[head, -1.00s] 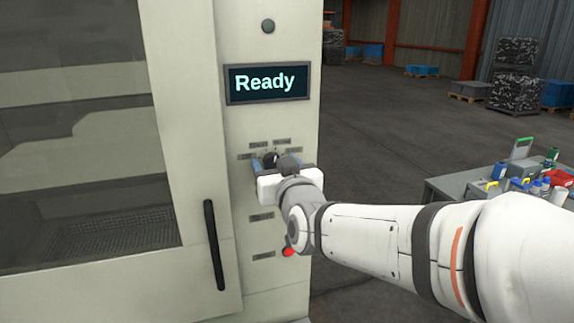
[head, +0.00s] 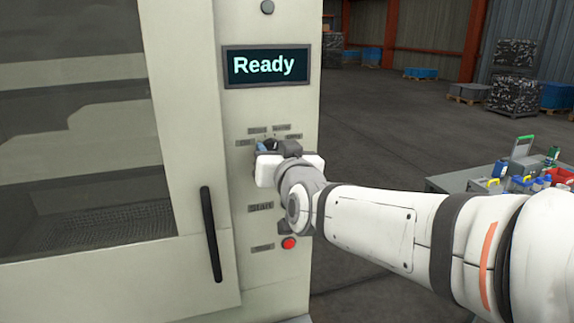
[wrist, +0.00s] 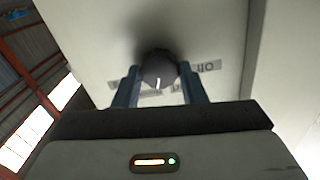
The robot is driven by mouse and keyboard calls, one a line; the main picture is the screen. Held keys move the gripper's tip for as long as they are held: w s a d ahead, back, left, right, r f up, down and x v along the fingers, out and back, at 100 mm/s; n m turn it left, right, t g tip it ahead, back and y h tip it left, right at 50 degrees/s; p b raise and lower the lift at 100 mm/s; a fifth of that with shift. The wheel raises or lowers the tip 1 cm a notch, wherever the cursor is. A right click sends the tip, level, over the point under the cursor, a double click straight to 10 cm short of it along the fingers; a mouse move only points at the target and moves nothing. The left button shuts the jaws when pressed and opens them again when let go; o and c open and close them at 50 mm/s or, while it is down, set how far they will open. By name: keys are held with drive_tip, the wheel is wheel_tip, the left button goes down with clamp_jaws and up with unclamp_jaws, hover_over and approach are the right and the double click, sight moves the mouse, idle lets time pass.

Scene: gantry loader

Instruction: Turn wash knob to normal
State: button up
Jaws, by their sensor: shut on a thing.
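The wash knob (wrist: 158,70) is dark and round, with a white pointer mark on its face, and sits on the machine's pale panel. My gripper (wrist: 159,84) is shut on it, with one blue-grey finger on each side. In the wrist view the mark points towards the picture's bottom, where labels are partly hidden by the fingers. I cannot tell which label it meets. In the head view my gripper (head: 268,147) covers most of the knob. Small labels (head: 281,127) arc above it, too small to read surely.
A display (head: 266,66) above reads "Ready". A plate marked "Start" (head: 260,207) and a red button (head: 289,243) lie below the knob. A black door handle (head: 211,234) stands to the left. A grey table (head: 440,184) with bottles and bins is at the right.

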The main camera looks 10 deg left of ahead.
drive_tip(key=shift+m+b, duration=0.3)
drive_tip(key=shift+m, duration=0.1)
drive_tip(key=o, duration=1)
drive_tip(key=shift+d, duration=0.1)
drive_tip(key=shift+b+v, duration=0.65)
drive_tip(key=shift+v, duration=3.25)
